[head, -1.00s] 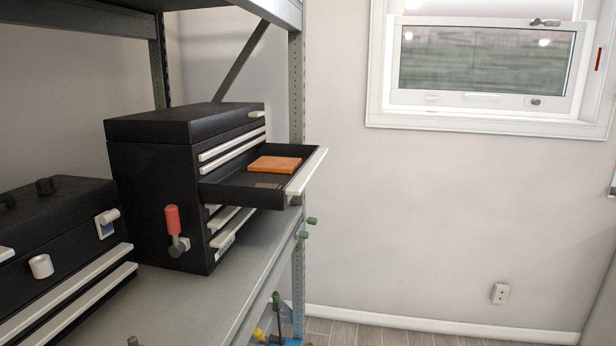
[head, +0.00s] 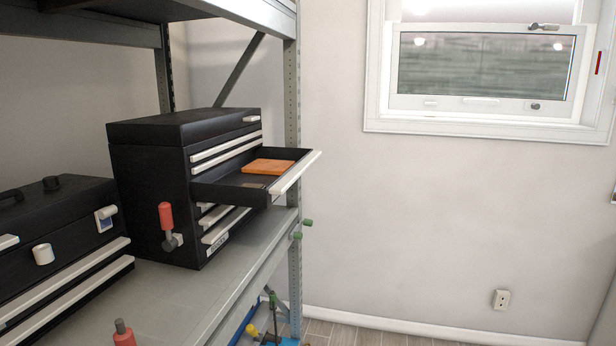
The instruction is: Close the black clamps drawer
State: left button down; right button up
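A black tool chest (head: 150,180) with white drawer handles stands on the grey rack shelf. One of its middle drawers (head: 232,194) is pulled out to the right, with a white handle strip (head: 297,172) along its front. An orange flat block (head: 268,166) and a small brownish item lie in the open drawer. The other drawers, above and below it, look shut. A label (head: 217,244) shows on a lower drawer, too small to read. I cannot tell which drawer is the clamps drawer. Neither of my grippers is in view.
A second black toolbox (head: 60,240) stands at the left on the shelf (head: 190,292). A red-handled clamp (head: 167,225) is on the chest's side, and another red piece (head: 123,333) is at the shelf's front. A rack post (head: 292,110) stands behind the drawer. Floor to the right is clear.

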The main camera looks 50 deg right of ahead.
aim_at(255, 178)
jog(key=i+j+z, duration=0.2)
jog(key=z, duration=1.4)
